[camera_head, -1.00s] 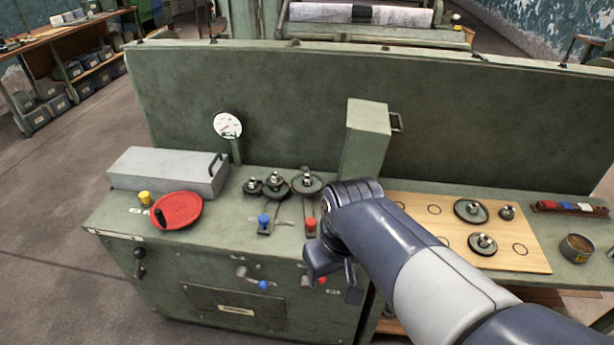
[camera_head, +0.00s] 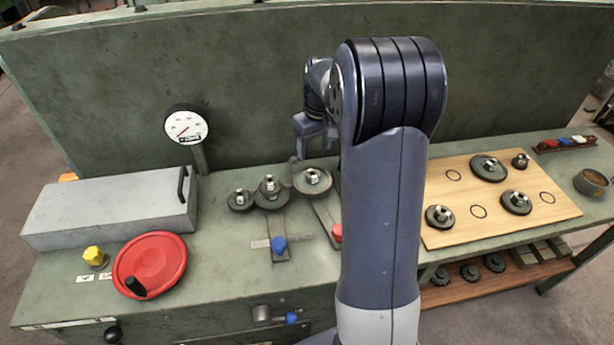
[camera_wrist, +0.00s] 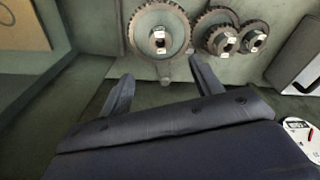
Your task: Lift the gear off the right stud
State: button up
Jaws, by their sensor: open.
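The gear on the right stud (camera_head: 303,187) is a dark toothed disc around a pale-tipped stud, the rightmost of three gears on the green bench. In the wrist view it is the large gear (camera_wrist: 175,25) at top centre. My gripper (camera_head: 313,148) hangs just above and behind it in the head view. In the wrist view my gripper (camera_wrist: 162,82) has its two fingers spread apart with nothing between them. The fingertips are apart from the gear, near its edge. Part of the gripper is hidden behind my arm in the head view.
A middle gear (camera_head: 270,203) and a left gear (camera_head: 238,207) stand close beside it. Blue (camera_head: 279,245) and red (camera_head: 336,233) knobs are in front. The gauge (camera_head: 187,126) stands left on a post. A wooden board (camera_head: 465,230) with several gears lies right; the green panel rises behind.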

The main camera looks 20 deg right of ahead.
send_over(313, 170)
jog(key=s, duration=0.1)
jog(key=f, duration=0.4)
jog(key=shift+s+a+f, duration=0.1)
jog(key=shift+s+a, duration=0.05)
jog(key=shift+a, duration=0.1)
jog(key=shift+a+f+p, duration=0.1)
jog(key=shift+f+p, duration=0.6)
jog(key=shift+f, duration=1.85)
grip_shut()
jog(key=shift+r, duration=0.1)
